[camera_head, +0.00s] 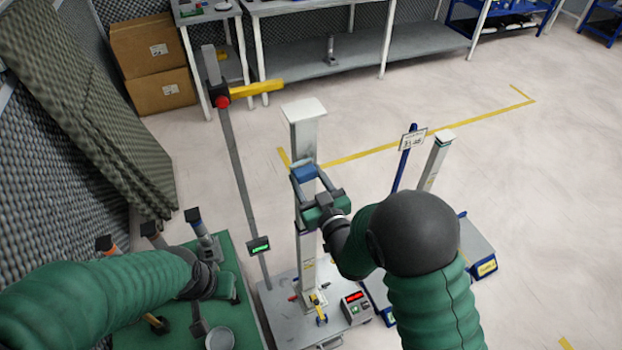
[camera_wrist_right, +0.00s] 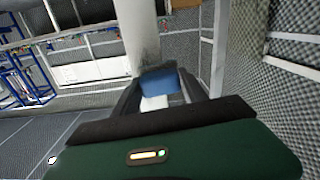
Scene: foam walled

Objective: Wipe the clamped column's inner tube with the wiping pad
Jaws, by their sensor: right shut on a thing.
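The clamped column (camera_head: 303,142) stands upright on a grey wheeled base, pale with a wider flat cap. Its tube also shows in the right wrist view (camera_wrist_right: 137,30), with a dark smudge low on it. My right gripper (camera_head: 318,179) is shut on the blue wiping pad (camera_head: 304,173), which is up against the column's front. In the right wrist view the pad (camera_wrist_right: 160,82) sits between the fingers, in front of the tube; exact contact is hard to tell. My left gripper (camera_head: 236,290) hangs over the green-topped table at lower left; its jaws are unclear.
A thin pole (camera_head: 240,185) with a red knob and yellow lever stands left of the column. The green table (camera_head: 234,252) holds upright tools and a grey cup (camera_head: 219,338). A second column (camera_head: 435,160) and a signpost (camera_head: 405,160) stand right.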

